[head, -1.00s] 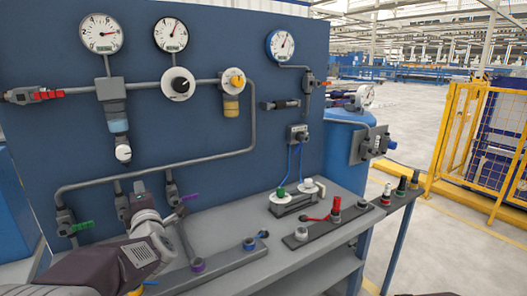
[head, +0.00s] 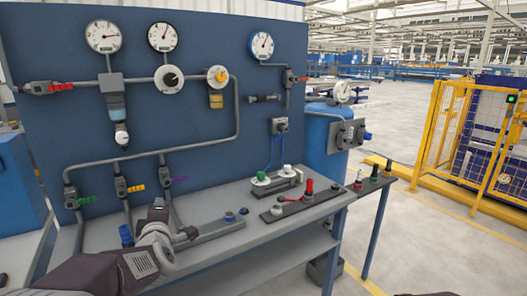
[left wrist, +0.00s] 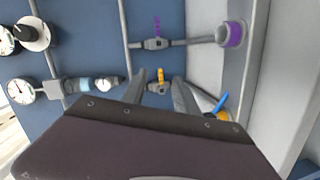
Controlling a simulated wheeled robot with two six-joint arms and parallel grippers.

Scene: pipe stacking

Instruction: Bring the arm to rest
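My left gripper (head: 173,222) is above the left part of the grey bench, in front of the lower pipes. In the left wrist view its two fingers (left wrist: 158,92) stand apart with no object held between them. The orange-yellow valve handle (left wrist: 160,75) shows between the fingertips, farther off on the board. In the head view this yellow valve (head: 137,187) is just above and left of the gripper. The purple-ended fitting (left wrist: 234,34) shows in the left wrist view; in the head view my left gripper seems to hide it. My right gripper is out of view.
The blue board (head: 205,120) carries gauges, pipes and valves behind the gripper. Green (head: 86,200) and purple (head: 180,178) valve handles flank the yellow one. Right on the bench (head: 235,240) are connectors and a red-handled fitting (head: 308,186). A yellow fence (head: 440,130) stands at far right.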

